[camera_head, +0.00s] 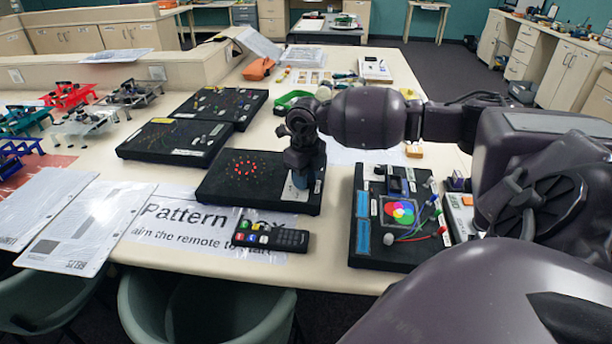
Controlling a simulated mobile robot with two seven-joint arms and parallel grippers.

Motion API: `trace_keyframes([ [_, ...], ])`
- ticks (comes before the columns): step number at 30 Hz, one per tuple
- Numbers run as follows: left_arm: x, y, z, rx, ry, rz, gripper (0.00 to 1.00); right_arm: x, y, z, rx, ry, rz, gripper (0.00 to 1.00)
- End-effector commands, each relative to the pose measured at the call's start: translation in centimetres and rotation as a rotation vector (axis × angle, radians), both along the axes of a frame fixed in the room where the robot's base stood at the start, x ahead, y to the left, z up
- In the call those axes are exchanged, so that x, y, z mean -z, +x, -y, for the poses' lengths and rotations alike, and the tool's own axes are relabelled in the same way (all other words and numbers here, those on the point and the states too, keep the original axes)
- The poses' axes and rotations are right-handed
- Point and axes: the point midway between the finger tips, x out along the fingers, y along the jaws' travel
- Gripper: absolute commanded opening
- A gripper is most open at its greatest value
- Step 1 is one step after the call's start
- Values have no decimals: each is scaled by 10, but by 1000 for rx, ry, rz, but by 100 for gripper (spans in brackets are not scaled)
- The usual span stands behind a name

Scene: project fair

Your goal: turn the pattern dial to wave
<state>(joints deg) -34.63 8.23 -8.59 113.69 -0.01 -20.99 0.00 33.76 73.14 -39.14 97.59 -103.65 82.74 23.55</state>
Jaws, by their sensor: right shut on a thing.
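The pattern box (225,190) is a flat black board on the table. Several red lights (247,168) glow on it in a small ring-like cluster. My right gripper (300,179) points down at the board's right end, over a light label plate (292,193). It is shut on the pattern dial, which is mostly hidden by the fingers. The dial's pointer and most of its markings cannot be read. My left gripper is not in view.
A black remote (271,237) lies in front on the "Pattern box" sign (165,232). More black boards (175,142) lie behind left.

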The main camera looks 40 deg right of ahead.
Motion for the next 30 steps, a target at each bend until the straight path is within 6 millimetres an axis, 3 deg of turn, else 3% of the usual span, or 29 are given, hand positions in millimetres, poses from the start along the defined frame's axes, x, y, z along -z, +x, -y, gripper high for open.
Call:
trace_keyframes([
  [9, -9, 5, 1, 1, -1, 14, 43, -1, 1, 0, 130, 0, 3, 8],
  [26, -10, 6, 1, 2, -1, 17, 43, -1, 1, 0, 160, 0, 2, 8],
  [27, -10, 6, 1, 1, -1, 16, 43, -1, 1, 0, 160, 0, 2, 35],
  [30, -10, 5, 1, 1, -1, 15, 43, -1, 1, 0, 159, 0, 2, 50],
])
